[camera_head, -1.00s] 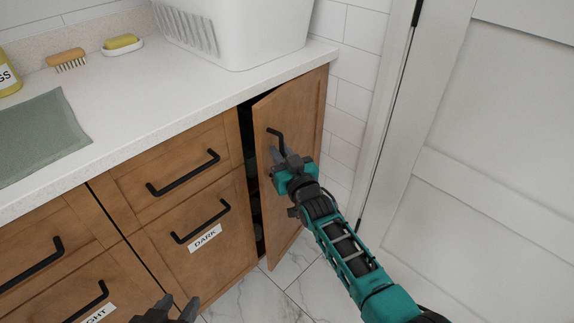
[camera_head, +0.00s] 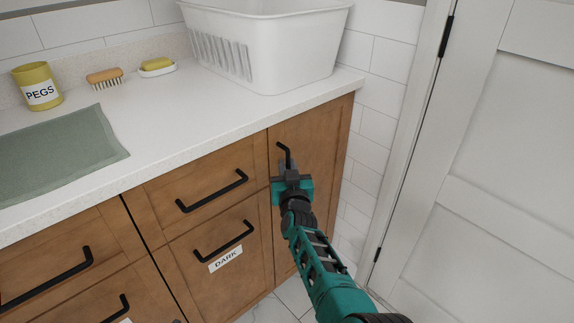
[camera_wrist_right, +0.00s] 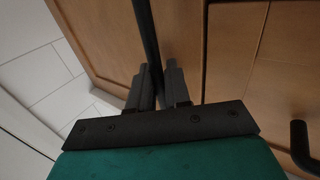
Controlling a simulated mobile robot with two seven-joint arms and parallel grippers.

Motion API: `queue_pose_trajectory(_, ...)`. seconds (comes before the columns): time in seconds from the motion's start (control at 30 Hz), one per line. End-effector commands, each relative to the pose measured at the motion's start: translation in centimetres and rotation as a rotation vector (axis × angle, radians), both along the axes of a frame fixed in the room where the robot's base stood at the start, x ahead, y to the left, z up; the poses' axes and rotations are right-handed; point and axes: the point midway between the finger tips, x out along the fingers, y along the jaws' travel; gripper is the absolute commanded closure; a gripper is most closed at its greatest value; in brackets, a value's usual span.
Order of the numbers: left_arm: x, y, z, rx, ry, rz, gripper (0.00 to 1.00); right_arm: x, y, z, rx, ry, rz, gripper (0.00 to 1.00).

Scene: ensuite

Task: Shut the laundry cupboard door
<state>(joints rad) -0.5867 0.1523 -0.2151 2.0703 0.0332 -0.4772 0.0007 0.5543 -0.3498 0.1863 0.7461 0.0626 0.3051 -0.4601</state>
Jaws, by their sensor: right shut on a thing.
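The laundry cupboard door (camera_head: 311,137) is a brown wooden panel at the right end of the counter front. In the head view it lies about flush with the drawer fronts, with only a thin line at its left edge. Its black bar handle (camera_head: 284,152) is near the upper left of the door. My right gripper (camera_head: 287,168) is shut on this handle. In the right wrist view the two fingers (camera_wrist_right: 160,90) stand either side of the black bar (camera_wrist_right: 147,45). The lower part of the door is partly hidden by my right arm. My left gripper is not clearly in view.
Drawers with black handles, one labelled DARK (camera_head: 225,258), are left of the door. A white basket (camera_head: 290,55), a yellow PEGS pot (camera_head: 38,88), a brush (camera_head: 105,78), a soap dish (camera_head: 158,68) and a green cloth (camera_head: 60,150) are on the counter. A white door (camera_head: 490,170) stands right.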

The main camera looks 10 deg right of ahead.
Motion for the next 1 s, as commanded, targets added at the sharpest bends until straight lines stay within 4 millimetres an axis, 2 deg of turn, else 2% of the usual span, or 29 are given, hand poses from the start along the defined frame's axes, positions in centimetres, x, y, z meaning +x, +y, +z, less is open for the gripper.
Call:
queue_pose_trajectory(0.03, -0.05, 0.05, -0.07, 0.002, 0.001, -0.001, 0.55, 0.34, -0.24, 0.64, -0.002, -0.010, -0.004, 1.00)
queue_pose_trajectory(0.3, -0.34, 0.11, -0.34, 0.005, 0.008, -0.002, 0.55, 0.32, -0.06, 0.64, -0.001, -0.010, -0.001, 1.00)
queue_pose_trajectory(0.33, -0.35, 0.11, -0.36, 0.005, 0.009, -0.002, 0.55, 0.32, -0.02, 0.65, -0.001, -0.010, 0.000, 0.82)
queue_pose_trajectory(0.47, -0.39, 0.11, -0.40, 0.004, 0.010, -0.001, 0.55, 0.31, 0.06, 0.64, -0.001, -0.010, 0.001, 0.69)
queue_pose_trajectory(1.0, -0.34, -0.09, -0.30, -0.004, 0.010, 0.004, 0.55, 0.21, 0.59, 0.59, 0.001, -0.006, 0.010, 0.69)
